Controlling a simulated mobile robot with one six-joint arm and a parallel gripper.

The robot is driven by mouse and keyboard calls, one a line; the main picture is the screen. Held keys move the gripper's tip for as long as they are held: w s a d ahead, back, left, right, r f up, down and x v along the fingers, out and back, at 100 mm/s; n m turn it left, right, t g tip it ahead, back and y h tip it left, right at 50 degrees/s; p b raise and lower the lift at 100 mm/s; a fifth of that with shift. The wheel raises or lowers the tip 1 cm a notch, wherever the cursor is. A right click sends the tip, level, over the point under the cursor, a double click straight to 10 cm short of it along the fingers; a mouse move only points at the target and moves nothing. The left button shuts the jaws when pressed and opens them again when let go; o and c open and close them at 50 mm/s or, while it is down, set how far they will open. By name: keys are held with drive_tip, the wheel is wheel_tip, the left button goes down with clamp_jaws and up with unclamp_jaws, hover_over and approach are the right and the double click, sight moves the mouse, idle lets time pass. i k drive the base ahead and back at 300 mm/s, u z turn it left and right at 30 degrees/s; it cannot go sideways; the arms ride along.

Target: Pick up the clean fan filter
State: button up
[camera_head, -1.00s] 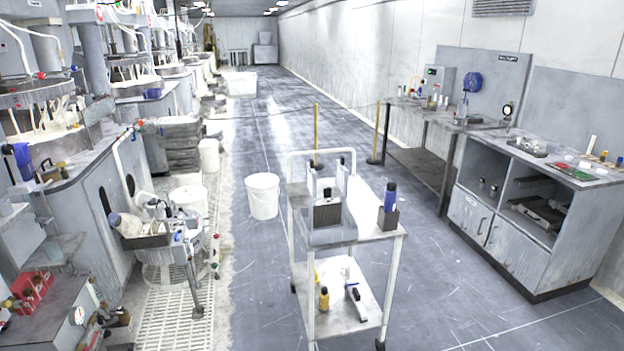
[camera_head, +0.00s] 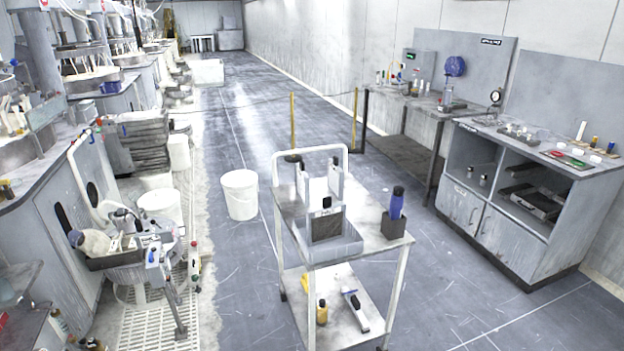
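A dark, flat panel (camera_head: 326,227) stands in a grey open bin (camera_head: 338,252) on the top shelf of a white cart (camera_head: 378,243). It may be the fan filter, but I cannot tell this or whether it is clean at this distance. No other thing in view is plainly a fan filter. My gripper is not in view.
The cart also carries a blue bottle (camera_head: 397,203) in a dark holder and a yellow bottle (camera_head: 322,311) below. A white bucket (camera_head: 239,195) stands left of it. Polishing machines line the left, a grey cabinet (camera_head: 530,218) the right. The aisle floor (camera_head: 235,120) is mostly clear.

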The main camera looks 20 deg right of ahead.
sight(302, 178)
drive_tip(key=u, duration=0.05)
drive_tip(key=i, duration=1.25)
drive_tip(key=u, duration=0.6)
